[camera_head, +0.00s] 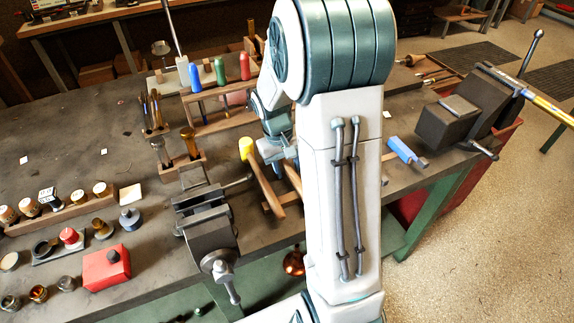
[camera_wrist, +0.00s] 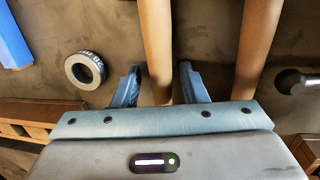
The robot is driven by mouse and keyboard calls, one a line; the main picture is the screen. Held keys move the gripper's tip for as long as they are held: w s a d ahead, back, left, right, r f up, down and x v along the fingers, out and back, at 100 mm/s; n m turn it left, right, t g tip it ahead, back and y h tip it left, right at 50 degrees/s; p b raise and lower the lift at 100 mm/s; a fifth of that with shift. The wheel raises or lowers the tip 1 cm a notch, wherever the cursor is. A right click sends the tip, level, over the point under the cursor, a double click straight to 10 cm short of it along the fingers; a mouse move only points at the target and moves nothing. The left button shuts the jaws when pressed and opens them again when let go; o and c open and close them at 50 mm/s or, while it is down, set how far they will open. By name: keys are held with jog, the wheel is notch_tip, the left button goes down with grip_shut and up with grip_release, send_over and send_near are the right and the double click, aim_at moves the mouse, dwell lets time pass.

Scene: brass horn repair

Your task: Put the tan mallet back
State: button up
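In the wrist view my gripper (camera_wrist: 159,68) is open, with one finger on each side of a tan wooden handle (camera_wrist: 157,35). Small gaps show beside the handle; I cannot tell how far it lies below the fingertips. A second wooden handle (camera_wrist: 258,40) runs alongside to the right. Neither handle's head shows there. In the head view a yellow-headed mallet (camera_head: 247,149) lies tilted, its handle towards the front, and part of another wooden handle shows beside it. My arm hides most of my gripper and that area, so I cannot tell which handle is the tan mallet's.
A tape roll (camera_wrist: 85,69) and a blue object (camera_wrist: 14,42) lie left in the wrist view. In the head view a vise (camera_head: 208,225) stands left of the mallet. A rack of coloured-handled tools (camera_head: 220,72) stands behind. Another vise (camera_head: 455,120) is right.

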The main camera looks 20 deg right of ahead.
jog(key=shift+a, duration=0.15)
jog(key=shift+w+r, duration=0.1)
jog(key=shift+r, duration=0.25)
notch_tip(320, 180, up, 11)
jog(key=a, duration=0.2)
jog(key=s+a+t, duration=0.2)
jog(key=s+a, duration=0.1)
jog(key=s, duration=0.5)
jog(key=s+a+r+t+y, duration=0.1)
jog(key=s+a, duration=0.3)
jog(key=s, duration=0.4)
jog(key=shift+s+t+y, duration=0.15)
jog(key=shift+t+y, duration=0.15)
jog(key=shift+t, duration=0.1)
jog(key=shift+r, duration=0.1)
jog(key=shift+c, duration=0.5)
jog(key=shift+s, duration=0.1)
